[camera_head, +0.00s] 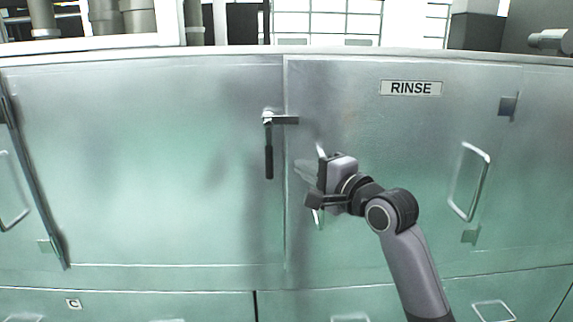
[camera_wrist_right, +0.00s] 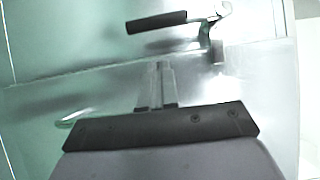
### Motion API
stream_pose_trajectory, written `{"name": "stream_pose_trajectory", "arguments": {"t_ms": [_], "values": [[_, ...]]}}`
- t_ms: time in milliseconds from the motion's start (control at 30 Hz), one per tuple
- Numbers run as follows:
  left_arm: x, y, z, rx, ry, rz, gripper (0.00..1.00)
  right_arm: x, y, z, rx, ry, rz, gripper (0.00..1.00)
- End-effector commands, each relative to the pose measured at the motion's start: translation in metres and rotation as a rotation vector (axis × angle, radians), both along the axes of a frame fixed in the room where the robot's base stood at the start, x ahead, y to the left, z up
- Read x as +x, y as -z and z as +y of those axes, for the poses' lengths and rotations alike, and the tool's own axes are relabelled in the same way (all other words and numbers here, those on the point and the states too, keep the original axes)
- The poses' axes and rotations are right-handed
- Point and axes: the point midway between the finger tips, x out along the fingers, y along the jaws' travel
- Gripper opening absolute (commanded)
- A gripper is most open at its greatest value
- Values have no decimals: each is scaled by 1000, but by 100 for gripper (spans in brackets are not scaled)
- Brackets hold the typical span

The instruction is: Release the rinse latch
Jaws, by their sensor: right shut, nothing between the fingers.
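The rinse latch has a black handle (camera_head: 269,162) hanging straight down from a metal pivot, with a short dark bar reaching right across the door seam. In the right wrist view the black latch handle (camera_wrist_right: 157,22) lies beyond my fingertips, with a visible gap. The door with the RINSE label (camera_head: 411,88) is flush with the panel beside it. My right gripper (camera_head: 306,172) is shut and empty, just right of the latch handle and lower than the pivot. Its fingers (camera_wrist_right: 158,78) point toward the panel in the wrist view. My left gripper is not in view.
A metal pull handle (camera_head: 320,216) is partly hidden behind my right gripper. Another pull handle (camera_head: 472,182) stands out at the right. Drawers run along the bottom. The panel (camera_head: 150,160) left of the latch is clear.

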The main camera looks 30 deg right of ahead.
Motion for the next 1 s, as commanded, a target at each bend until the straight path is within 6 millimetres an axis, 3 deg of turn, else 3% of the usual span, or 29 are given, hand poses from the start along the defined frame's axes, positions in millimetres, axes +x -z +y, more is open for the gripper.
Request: {"name": "stream_pose_trajectory", "arguments": {"t_ms": [333, 1000], "values": [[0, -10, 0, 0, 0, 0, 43, 27, -1, 28, 0, -1, 0, 0], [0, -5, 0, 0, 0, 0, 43, 34, 2, 26, 47, 0, -28, 0]]}}
